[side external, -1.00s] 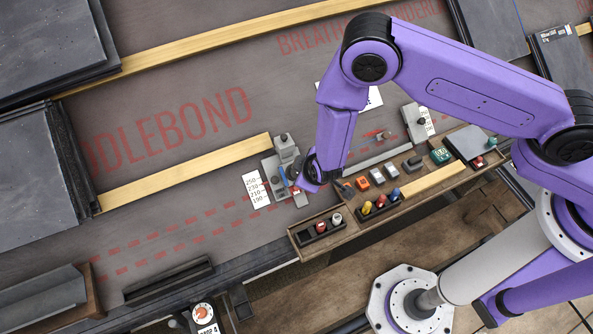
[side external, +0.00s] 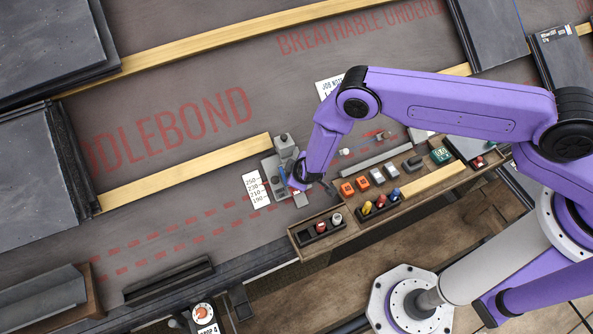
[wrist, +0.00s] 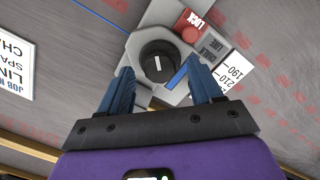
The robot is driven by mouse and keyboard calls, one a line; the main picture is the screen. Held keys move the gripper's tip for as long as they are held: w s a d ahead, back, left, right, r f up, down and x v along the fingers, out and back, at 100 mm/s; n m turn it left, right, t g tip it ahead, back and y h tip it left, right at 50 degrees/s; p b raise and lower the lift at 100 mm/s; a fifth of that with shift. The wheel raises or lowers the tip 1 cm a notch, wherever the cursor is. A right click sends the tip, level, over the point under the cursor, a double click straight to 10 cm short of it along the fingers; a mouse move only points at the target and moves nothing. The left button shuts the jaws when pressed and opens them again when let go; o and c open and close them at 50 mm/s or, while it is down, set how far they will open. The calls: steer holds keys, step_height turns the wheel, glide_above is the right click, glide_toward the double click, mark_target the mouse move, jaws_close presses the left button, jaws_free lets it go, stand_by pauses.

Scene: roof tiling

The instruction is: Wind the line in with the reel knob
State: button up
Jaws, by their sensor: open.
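A dark round knob (wrist: 157,62) with a white mark on top sits on a grey bracket-like fixture (wrist: 150,15) in the wrist view. I take it to be the reel knob. The fixture also shows in the side view (side external: 283,143) at the end of a wooden batten. My gripper (wrist: 160,68) is open, with one blue finger on either side of the knob's near part. I cannot tell whether the fingers touch it. A thin blue line (wrist: 100,15) runs to the upper left. In the side view my gripper (side external: 297,180) hides the knob.
A scale card (side external: 256,190) lies left of the fixture. A wooden tray (side external: 330,240) with small coloured parts stands close on the right. A red block (wrist: 190,25) sits on the fixture beyond the knob. Slate stacks (side external: 45,180) lie at the left.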

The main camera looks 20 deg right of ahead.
steer(key=shift+w+f, duration=0.1)
steer(key=shift+f, duration=0.05)
steer(key=c, duration=1.1)
steer(key=shift+o, duration=0.2)
